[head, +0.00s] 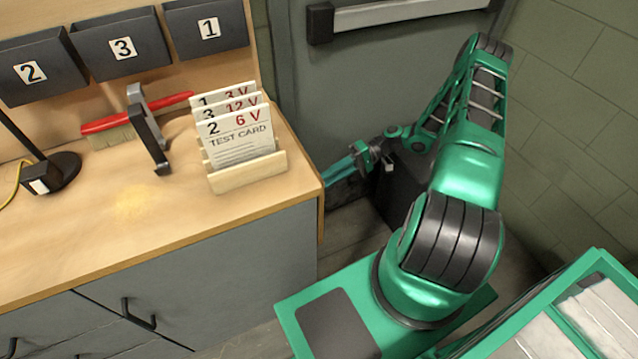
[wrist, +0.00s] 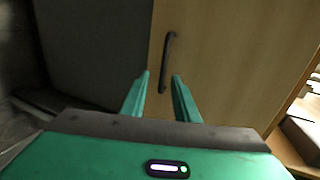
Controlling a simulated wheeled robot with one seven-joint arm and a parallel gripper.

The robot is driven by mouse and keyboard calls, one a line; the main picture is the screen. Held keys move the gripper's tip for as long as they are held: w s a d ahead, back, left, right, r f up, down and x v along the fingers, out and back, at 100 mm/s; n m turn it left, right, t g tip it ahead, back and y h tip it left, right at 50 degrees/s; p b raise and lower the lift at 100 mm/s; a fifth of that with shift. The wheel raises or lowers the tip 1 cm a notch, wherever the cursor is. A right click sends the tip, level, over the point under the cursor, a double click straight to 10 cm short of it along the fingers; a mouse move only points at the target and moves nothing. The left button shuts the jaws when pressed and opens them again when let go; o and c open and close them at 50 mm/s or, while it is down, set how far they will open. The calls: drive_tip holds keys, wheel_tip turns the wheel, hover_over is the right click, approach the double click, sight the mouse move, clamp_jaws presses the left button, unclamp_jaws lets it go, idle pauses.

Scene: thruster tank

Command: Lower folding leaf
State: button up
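A flat wooden panel, which I take to be the folding leaf (wrist: 220,55), fills the middle and right of the wrist view and carries a dark bar handle (wrist: 168,60). In the head view only a thin wooden strip of the leaf (head: 321,218) shows, at the right end of the workbench, hanging below its top. My gripper (wrist: 160,78) is open, its two green fingers apart, with the lower part of the handle appearing between them; how near they are in depth is unclear. In the head view my gripper (head: 336,182) is beside the bench's right end, partly hidden.
The workbench top (head: 200,225) holds a test card rack (head: 247,172), a red-handled brush (head: 115,130), a dark clamp-like bracket (head: 150,130) and a lamp base (head: 55,172). Numbered bins (head: 122,48) hang behind. A grey door (head: 380,80) and a block wall (head: 570,120) bound the right side.

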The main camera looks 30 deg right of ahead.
drive_tip(key=v, duration=0.5)
drive_tip(key=shift+w+d, duration=0.1)
drive_tip(key=shift+d, duration=0.05)
idle(0.3)
